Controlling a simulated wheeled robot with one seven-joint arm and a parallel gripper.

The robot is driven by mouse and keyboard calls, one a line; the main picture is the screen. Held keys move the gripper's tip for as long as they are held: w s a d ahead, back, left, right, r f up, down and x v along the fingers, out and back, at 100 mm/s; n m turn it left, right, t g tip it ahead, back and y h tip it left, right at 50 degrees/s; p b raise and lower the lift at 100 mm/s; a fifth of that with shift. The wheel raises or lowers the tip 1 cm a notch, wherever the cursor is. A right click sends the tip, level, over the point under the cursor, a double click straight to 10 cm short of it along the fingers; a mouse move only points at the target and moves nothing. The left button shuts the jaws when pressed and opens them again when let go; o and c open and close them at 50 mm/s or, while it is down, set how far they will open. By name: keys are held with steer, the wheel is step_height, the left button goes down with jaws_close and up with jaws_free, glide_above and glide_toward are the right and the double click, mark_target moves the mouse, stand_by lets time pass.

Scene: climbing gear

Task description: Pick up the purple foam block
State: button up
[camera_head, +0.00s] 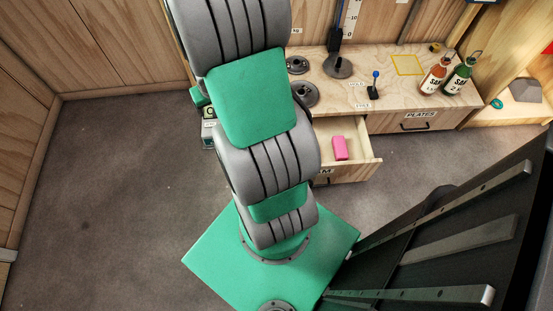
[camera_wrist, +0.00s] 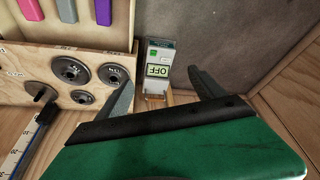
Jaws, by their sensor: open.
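The purple foam block (camera_wrist: 103,12) lies in the open drawer at the top left of the wrist view, cut off by the frame edge. In the head view the pink block (camera_head: 340,148) shows in the drawer (camera_head: 350,173); my arm hides the drawer's left part, and I cannot see the purple block there. My gripper (camera_wrist: 161,75) is open and empty, apart from the purple block, which is up and left of the fingers. The gripper is hidden in the head view.
A small device marked OFF (camera_wrist: 159,70) stands beyond my fingers. Weight plates (camera_head: 298,95) lie on the wooden bench, with an orange bottle (camera_head: 433,75) and a green bottle (camera_head: 458,78) at its right. The grey floor (camera_head: 110,190) left of my arm is clear.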

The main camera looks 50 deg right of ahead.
steer(key=s+d+f+m+b, duration=0.1)
steer(key=s+d+f+b, duration=0.3)
steer(key=f, duration=0.9)
steer(key=s+d+f+m+h+b, duration=0.1)
steer(key=s+d+f+b, duration=0.3)
steer(key=f, duration=0.9)
steer(key=s+d+f+m+h+b, duration=0.1)
steer(key=s+d+f+m+b, duration=0.2)
steer(key=f, duration=1)
steer(key=shift+s+d+f+b, duration=0.15)
steer(key=shift+s+d+b, duration=0.3)
steer(key=shift+d, duration=0.5)
steer(key=shift+s+d+f+b, duration=0.15)
steer(key=shift+s+d+b, duration=0.15)
steer(key=shift+s+d, duration=0.45)
steer(key=b+x, duration=0.3)
steer(key=x, duration=0.3)
steer(key=shift+d+f, duration=0.3)
steer(key=shift+w+d+f+b, duration=0.1)
steer(key=shift+f+b, duration=0.1)
steer(key=shift+b, duration=0.1)
steer(key=shift+r, duration=0.1)
steer(key=shift+f, duration=0.3)
steer(key=c, duration=1.4)
